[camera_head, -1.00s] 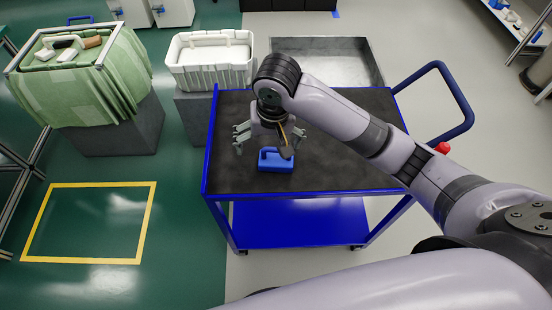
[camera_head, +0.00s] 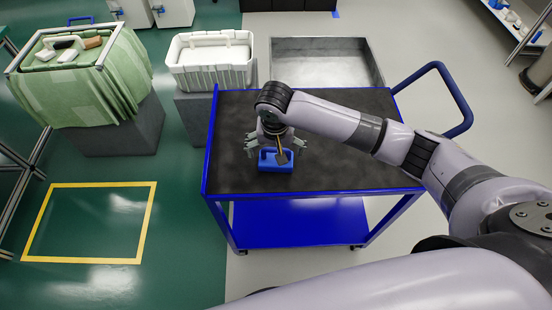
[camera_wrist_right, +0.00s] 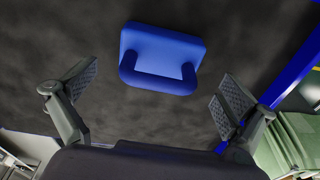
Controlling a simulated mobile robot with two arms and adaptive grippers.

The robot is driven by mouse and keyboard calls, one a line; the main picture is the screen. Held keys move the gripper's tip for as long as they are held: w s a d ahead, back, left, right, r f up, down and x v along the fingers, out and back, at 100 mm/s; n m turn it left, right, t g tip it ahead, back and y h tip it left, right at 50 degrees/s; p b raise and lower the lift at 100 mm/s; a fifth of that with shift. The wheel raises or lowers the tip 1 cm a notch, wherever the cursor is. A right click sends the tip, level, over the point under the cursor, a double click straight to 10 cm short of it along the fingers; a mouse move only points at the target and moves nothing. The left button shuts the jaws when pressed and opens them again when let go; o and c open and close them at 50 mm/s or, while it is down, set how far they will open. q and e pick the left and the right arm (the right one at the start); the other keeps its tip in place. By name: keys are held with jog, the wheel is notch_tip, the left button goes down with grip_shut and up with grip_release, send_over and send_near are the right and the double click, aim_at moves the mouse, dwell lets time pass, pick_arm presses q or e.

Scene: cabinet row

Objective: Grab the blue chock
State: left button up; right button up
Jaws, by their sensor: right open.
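The blue chock (camera_head: 275,167) sits on the dark top of the blue cart (camera_head: 340,180), near its front left part. In the right wrist view the chock (camera_wrist_right: 160,55) shows as a blue block with a loop handle on the side toward the gripper. My right gripper (camera_head: 277,147) is just above and behind the chock in the head view. Its two fingers (camera_wrist_right: 152,95) are spread wide and empty, and the chock lies ahead of the gap between them, apart from both. My left gripper is not in view.
A white crate (camera_head: 212,75) and a grey metal tray (camera_head: 325,50) stand behind the cart. A green-draped bin (camera_head: 75,85) is at the left. The cart's blue push handle (camera_head: 460,95) rises at the right. The cart top around the chock is clear.

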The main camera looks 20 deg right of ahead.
jog(key=f, duration=0.5)
jog(key=shift+w+d+f, duration=0.1)
jog(key=shift+w+d, duration=0.05)
jog(key=shift+w, duration=0.25)
jog(key=c, duration=1.2)
